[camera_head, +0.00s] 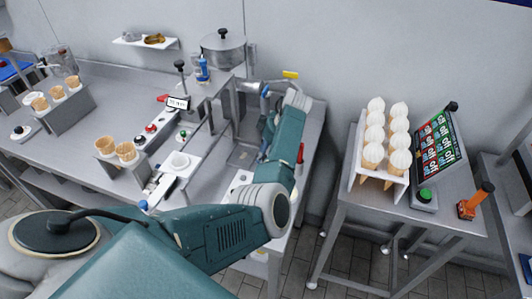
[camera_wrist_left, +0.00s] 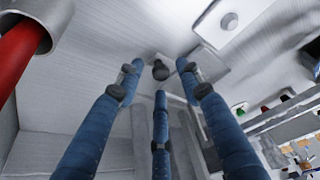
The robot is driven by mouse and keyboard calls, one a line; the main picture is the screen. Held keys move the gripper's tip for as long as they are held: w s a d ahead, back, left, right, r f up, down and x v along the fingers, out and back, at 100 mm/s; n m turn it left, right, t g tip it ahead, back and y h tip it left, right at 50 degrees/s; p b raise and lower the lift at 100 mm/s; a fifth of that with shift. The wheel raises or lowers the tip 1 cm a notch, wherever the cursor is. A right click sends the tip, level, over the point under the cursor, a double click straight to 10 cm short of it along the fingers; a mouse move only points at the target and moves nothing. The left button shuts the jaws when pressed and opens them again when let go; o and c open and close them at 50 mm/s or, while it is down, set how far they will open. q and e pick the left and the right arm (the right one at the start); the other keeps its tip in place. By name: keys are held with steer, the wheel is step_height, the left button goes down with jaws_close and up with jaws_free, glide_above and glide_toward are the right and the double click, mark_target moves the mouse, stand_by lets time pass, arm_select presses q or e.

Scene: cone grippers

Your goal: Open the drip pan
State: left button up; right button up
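In the left wrist view, a dark round knob (camera_wrist_left: 161,71) stands out from a pale metal face; I take it as the drip pan's handle, but cannot make out the pan's edges. My left gripper (camera_wrist_left: 160,79) has three blue fingers spread around the knob, with gaps to both side fingers. It is open and holds nothing. Contact with the lower finger is unclear. In the head view, my teal left arm reaches over the right end of the counter and hides much of the machine's front there. My right gripper is not in view.
A red handle (camera_wrist_left: 22,52) is close at the wrist view's upper left. A side table (camera_head: 372,208) with filled cones stands apart at right, with floor between.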

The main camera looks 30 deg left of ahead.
arm_select(q)
steer(key=shift+d+r, duration=0.1)
steer(key=shift+r, duration=0.15)
steer(key=v, duration=1.1)
steer(key=shift+r, duration=0.25)
steer(key=shift+c, duration=0.2)
